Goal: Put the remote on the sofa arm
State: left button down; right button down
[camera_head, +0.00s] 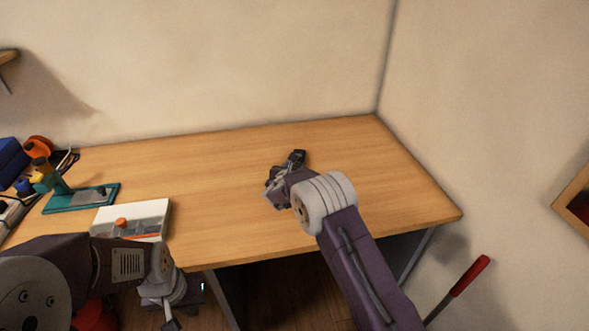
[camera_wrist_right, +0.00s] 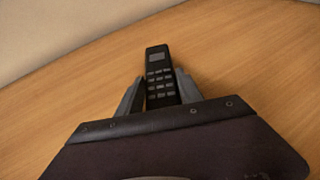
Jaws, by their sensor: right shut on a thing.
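A dark remote (camera_head: 296,157) with grey buttons is held in my right gripper (camera_head: 276,177) over the right half of the wooden desk. It also shows in the right wrist view (camera_wrist_right: 161,75), upright between the two grey fingers (camera_wrist_right: 160,95), which are shut on it. I cannot tell whether the remote touches the desk top. My left gripper (camera_head: 172,312) hangs low in front of the desk's front edge; its fingers are partly cut off by the picture's bottom, so its opening is unclear. No sofa arm shows in either view.
The wooden desk (camera_head: 200,165) is clear across its middle and right. A white box (camera_head: 150,210) with orange and grey parts sits at the front left. A green stand (camera_head: 80,198) and several tools lie further left. A red-handled tool (camera_head: 470,275) stands right of the desk.

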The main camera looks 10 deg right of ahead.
jog(key=shift+f, duration=0.25)
jog(key=c, duration=0.8)
grip_release()
jog(key=shift+f, duration=0.1)
jog(key=shift+o, duration=0.2)
